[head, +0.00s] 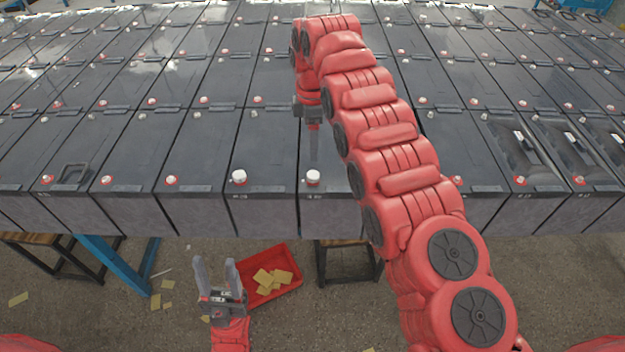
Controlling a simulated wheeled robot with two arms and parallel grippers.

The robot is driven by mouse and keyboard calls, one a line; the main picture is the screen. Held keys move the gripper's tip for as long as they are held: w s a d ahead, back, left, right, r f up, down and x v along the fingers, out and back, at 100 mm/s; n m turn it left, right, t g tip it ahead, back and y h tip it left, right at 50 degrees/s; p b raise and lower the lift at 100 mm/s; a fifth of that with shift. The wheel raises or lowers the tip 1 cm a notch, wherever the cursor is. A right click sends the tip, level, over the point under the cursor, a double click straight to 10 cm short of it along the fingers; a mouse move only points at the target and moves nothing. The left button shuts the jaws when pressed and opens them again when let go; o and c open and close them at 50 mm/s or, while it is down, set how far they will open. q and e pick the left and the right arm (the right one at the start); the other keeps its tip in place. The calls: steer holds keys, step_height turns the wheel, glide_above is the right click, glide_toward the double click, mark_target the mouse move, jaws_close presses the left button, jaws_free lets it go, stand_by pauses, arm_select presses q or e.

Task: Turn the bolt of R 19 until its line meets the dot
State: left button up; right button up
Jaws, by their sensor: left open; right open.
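Two white-topped bolts stand out in the front row of dark batteries: one (313,177) at the centre and one (239,176) to its left. Small labels on the front edges are too small to read, so I cannot tell which is R 19. No line or dot can be made out. My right gripper (314,150) points down just behind the centre bolt and appears apart from it. Its fingers overlap in this view; it is open and nothing shows in it. My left gripper (215,266) is open and empty, in front of the batteries, fingers up.
Rows of batteries with red-ringed caps fill the back. A red bin (268,297) with yellowish pieces is on the floor beside my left gripper. Wooden-topped stands (345,245) and a blue frame leg (118,265) show below the front row. My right arm covers batteries right of centre.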

mark_target(312, 174)
step_height(312, 174, down, 9)
steer(key=shift+f+p, duration=0.1)
steer(key=shift+p, duration=1.15)
steer(key=shift+s+f, duration=0.15)
steer(key=shift+f, duration=0.35)
steer(key=shift+c, duration=0.2)
jaws_close()
